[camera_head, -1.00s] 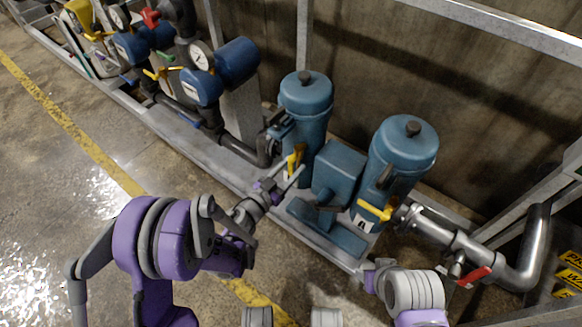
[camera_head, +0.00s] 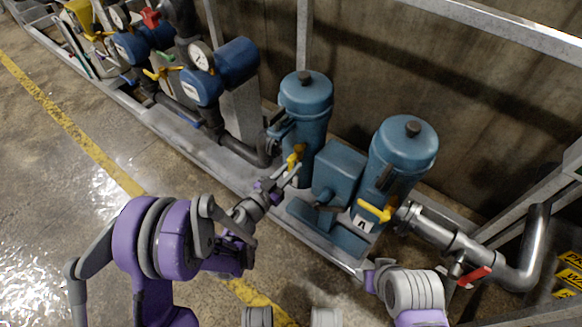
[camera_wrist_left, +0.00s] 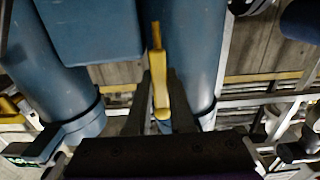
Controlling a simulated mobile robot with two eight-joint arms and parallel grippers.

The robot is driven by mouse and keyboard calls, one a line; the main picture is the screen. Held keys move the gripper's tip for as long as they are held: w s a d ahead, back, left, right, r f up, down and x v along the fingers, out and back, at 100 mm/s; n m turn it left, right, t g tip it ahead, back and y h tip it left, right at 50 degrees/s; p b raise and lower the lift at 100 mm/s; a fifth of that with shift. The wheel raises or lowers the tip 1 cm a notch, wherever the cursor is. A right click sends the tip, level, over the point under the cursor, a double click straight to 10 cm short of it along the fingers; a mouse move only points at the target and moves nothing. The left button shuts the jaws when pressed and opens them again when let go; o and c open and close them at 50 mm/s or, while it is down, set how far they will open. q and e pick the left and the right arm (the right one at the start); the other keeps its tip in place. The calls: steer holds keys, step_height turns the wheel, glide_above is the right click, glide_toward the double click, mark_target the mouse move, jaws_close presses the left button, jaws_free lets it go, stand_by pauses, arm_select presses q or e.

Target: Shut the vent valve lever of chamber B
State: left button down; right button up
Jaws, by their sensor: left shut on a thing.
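The yellow valve lever (camera_head: 295,157) sits low on the front of the left blue chamber (camera_head: 305,105). My left gripper (camera_head: 288,173) reaches it from the lower left. In the left wrist view the lever (camera_wrist_left: 158,75) stands upright between the two dark fingers (camera_wrist_left: 160,98), which are shut on it. The right blue chamber (camera_head: 402,150) has its own yellow lever (camera_head: 375,211) and a white label (camera_head: 362,224) too small to read surely. Part of my right arm (camera_head: 410,291) shows at the lower right; its fingers cannot be made out.
A blue box (camera_head: 340,170) stands between the chambers on a grey frame (camera_head: 240,190). A steel pipe with a red handle (camera_head: 474,276) runs at the right. Gauges and blue cylinders (camera_head: 235,62) stand at the upper left. The floor at the left is clear.

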stand_by(0.9)
arm_select(q)
steer(key=a+r+m, duration=0.1)
steer(key=m, duration=0.5)
steer(key=w+a+r+m+b, duration=0.1)
steer(key=m, duration=0.5)
steer(key=w+a+r+m, duration=0.1)
steer(key=m, duration=0.4)
steer(key=shift+w+r+m, duration=0.1)
steer(key=shift+r+m, duration=0.3)
stand_by(0.4)
steer(key=c, duration=0.8)
jaws_free()
steer(key=v, duration=1.1)
steer(key=shift+w, duration=0.1)
steer(key=shift+r, duration=0.1)
